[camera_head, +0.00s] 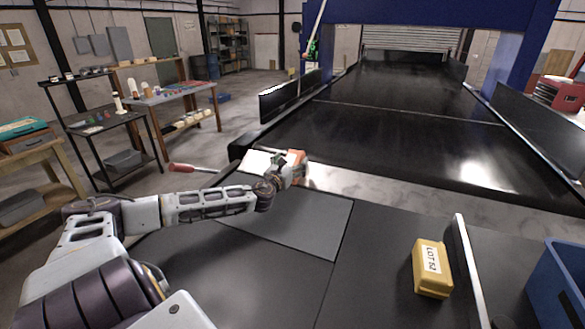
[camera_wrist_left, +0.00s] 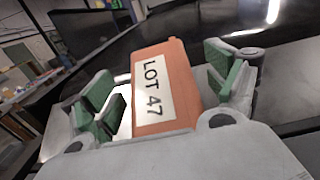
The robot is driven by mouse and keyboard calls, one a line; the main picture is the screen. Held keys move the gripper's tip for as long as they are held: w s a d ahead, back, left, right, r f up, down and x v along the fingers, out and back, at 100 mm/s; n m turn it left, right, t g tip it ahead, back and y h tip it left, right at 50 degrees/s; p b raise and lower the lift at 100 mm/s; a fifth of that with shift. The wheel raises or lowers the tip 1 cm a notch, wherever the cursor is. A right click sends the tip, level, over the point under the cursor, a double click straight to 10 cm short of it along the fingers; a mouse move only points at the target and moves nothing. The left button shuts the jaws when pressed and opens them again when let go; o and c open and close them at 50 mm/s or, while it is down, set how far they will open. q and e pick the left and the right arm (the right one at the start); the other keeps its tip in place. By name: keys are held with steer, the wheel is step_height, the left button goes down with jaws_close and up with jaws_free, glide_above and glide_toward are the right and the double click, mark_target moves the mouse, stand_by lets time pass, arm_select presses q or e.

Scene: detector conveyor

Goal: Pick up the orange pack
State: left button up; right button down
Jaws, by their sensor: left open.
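The orange pack (camera_wrist_left: 182,72) carries a white label reading LOT 47. In the left wrist view it stands between the green-padded fingers of my left gripper (camera_wrist_left: 162,82), which are spread apart. A gap shows on both sides of the pack; its near end is hidden by the gripper body. In the head view the orange pack (camera_head: 297,157) shows just beyond my left gripper (camera_head: 290,168), at the near left edge of the conveyor, partly covered by it. My right gripper is not in view.
A yellow pack (camera_head: 432,270) labelled LOT 52 lies on the dark near surface, left of a thin upright divider (camera_head: 468,270). A blue bin (camera_head: 560,285) stands at the lower right. The wide black conveyor (camera_head: 390,120) is clear. Side tables and shelves stand at left.

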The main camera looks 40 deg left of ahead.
arm_select(q)
steer(key=shift+c, duration=0.5)
steer(key=shift+s, duration=0.15)
steer(key=c, duration=1.3)
steer(key=shift+c, duration=0.3)
steer(key=shift+r, duration=0.2)
steer(key=shift+w+r, duration=0.15)
steer(key=shift+r, duration=0.4)
steer(key=shift+w+r, duration=0.15)
steer(key=shift+r, duration=0.35)
step_height(320, 180, up, 26)
steer(key=b, duration=0.1)
steer(key=shift+f, duration=0.15)
steer(key=shift+s, duration=0.1)
